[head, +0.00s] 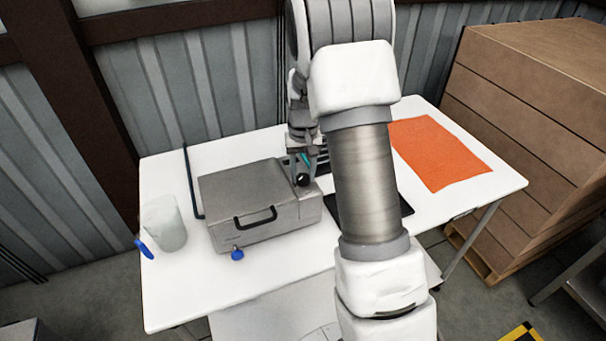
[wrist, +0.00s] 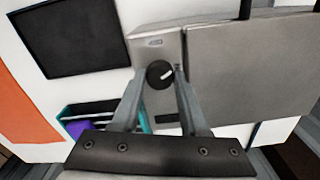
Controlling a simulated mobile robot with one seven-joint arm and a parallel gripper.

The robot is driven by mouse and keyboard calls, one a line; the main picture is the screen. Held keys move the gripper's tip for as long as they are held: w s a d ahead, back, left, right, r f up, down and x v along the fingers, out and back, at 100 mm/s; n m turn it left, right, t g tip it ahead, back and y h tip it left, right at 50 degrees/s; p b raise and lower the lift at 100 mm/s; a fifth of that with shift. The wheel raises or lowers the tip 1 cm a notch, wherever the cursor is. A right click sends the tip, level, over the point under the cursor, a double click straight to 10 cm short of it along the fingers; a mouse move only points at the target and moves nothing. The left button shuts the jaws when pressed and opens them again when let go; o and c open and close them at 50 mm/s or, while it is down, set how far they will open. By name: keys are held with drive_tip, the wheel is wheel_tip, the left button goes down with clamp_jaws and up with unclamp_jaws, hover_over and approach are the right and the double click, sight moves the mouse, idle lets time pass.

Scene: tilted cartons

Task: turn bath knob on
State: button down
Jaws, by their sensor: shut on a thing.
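The bath is a grey metal box (head: 245,196) with a flat lid and a black handle, standing on the white table; part of it shows in the wrist view (wrist: 250,70). Its round black knob (wrist: 158,80) sits on the panel beside the lid, with a white mark pointing to the upper right in the wrist view. The knob also shows in the head view (head: 303,180). My gripper (wrist: 160,74) is shut on the knob, with one finger on each side. In the head view my gripper (head: 301,163) comes down from above, and my arm hides part of the table.
A translucent beaker (head: 164,226) stands left of the bath. A small blue object (head: 237,254) is at the bath's front. An orange mat (head: 438,152) lies on the right. A teal rack (wrist: 100,114) is near my fingers. Stacked cartons (head: 530,110) stand beyond the table's right edge.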

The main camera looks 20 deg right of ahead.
sight(303, 176)
drive_tip(key=m, duration=0.4)
drive_tip(key=shift+m, duration=0.4)
idle(0.4)
drive_tip(key=c, duration=0.7)
unclamp_jaws()
wheel_tip(303, 176, up, 18)
drive_tip(key=shift+f, duration=0.25)
